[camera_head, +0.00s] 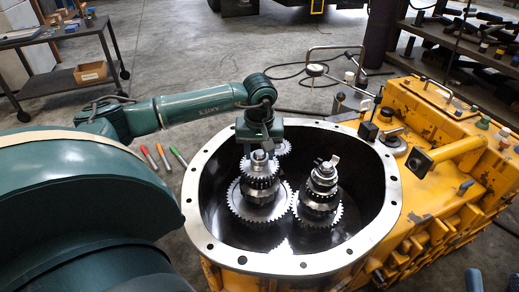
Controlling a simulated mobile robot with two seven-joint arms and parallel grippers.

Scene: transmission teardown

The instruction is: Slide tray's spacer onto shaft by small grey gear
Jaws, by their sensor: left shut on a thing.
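My left gripper (261,146) points down over the left gear stack inside the housing. It is shut on a small piece, probably the spacer, mostly hidden by the jaws at the top of the left shaft. I cannot tell whether the piece is around the shaft or just above it. Below is the left gear stack, with a large toothed gear (256,211) at its base. A small grey gear (283,148) shows just right of the gripper, partly hidden. No tray is clearly seen near the housing. My right gripper is out of view.
The housing's bolted metal rim (200,236) surrounds the gears. A second gear stack (320,190) stands to the right. The yellow casing (450,180) with levers extends right. Red, orange and green markers (163,157) lie on the floor; a cart (60,78) stands back left.

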